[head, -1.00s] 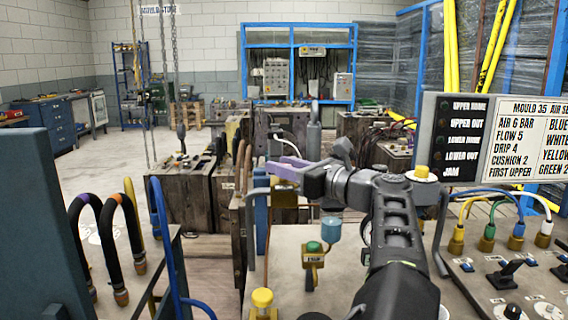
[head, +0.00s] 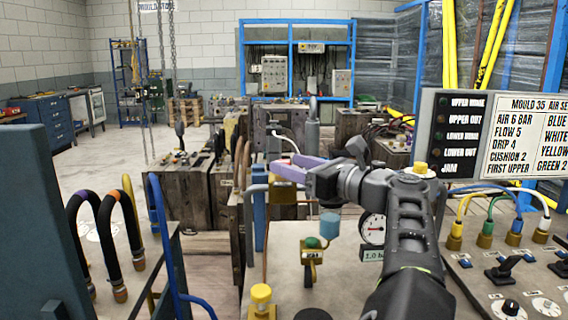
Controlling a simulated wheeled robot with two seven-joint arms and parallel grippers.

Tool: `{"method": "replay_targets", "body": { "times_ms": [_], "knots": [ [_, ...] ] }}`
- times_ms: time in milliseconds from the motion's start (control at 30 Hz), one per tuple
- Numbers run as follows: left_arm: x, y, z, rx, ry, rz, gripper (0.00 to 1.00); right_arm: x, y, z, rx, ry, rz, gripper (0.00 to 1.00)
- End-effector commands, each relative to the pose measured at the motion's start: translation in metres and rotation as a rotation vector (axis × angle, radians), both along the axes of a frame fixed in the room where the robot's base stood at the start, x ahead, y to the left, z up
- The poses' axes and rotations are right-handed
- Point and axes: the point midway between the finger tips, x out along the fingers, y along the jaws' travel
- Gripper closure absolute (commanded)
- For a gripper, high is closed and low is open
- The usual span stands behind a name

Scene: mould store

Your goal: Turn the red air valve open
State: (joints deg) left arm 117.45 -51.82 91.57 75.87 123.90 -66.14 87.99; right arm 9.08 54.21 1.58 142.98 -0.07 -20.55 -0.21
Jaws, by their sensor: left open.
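I cannot make out a red valve handle in the head view; it may be hidden behind my arm. On the grey panel (head: 290,290) stands a brass fitting with a green knob (head: 312,243), with a light-blue cup (head: 329,224) beside it. A round white pressure gauge (head: 373,228) shows partly past my arm, with a "1.0" label (head: 371,254) below it. My left gripper (head: 288,170), with purple fingers, is open above the panel's far edge, near upright pipes and a brass block (head: 283,191). Nothing is seen between its fingers. My right gripper is out of view.
A control box (head: 510,270) with coloured hoses and black switches stands at right, under a sign board (head: 500,137). Black looped hoses (head: 105,235) and a blue pipe (head: 160,230) stand at left. Mould blocks (head: 195,185) fill the space behind.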

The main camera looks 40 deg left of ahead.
Motion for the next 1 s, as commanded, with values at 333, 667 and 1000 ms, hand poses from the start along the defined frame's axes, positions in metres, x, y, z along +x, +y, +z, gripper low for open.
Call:
{"method": "replay_targets", "body": {
  "times_ms": [333, 667, 1000],
  "knots": [
    [-0.006, -0.045, 0.000, 0.000, 0.000, 0.001, 0.47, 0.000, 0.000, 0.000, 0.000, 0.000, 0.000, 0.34],
    [-0.006, -0.047, 0.000, 0.000, 0.000, 0.001, 0.47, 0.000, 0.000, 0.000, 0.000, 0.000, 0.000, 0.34],
    [-0.006, -0.047, 0.000, 0.000, 0.000, 0.001, 0.47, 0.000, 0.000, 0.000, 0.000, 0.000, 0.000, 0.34]
  ]
}}
